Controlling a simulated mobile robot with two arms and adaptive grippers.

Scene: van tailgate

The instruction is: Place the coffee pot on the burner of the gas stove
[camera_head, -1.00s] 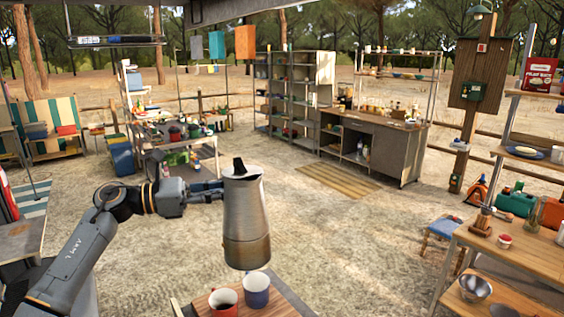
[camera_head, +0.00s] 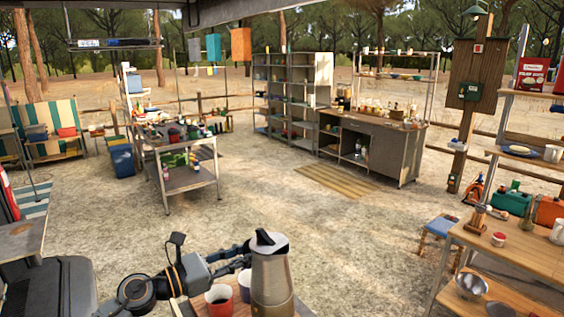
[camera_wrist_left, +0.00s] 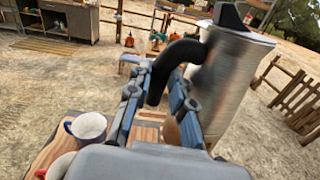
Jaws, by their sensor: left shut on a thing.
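The coffee pot (camera_head: 272,278) is a tall brushed-metal moka pot with a black lid knob. It is upright at the bottom middle of the head view, and its base is cut off by the frame edge. My left gripper (camera_head: 238,258) is shut on the pot's black handle, from the pot's left side. In the left wrist view the handle (camera_wrist_left: 178,52) sits between the fingers of the left gripper (camera_wrist_left: 160,90), with the pot body (camera_wrist_left: 228,75) beyond. I cannot make out the gas stove or its burner in either view. My right gripper is not in view.
A red mug (camera_head: 218,300) and a blue mug (camera_head: 244,284) stand on a small wooden surface (camera_wrist_left: 50,140) close to the pot. A wooden table (camera_head: 500,238) with a metal bowl on its lower shelf is at right. The sandy ground between is mostly clear.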

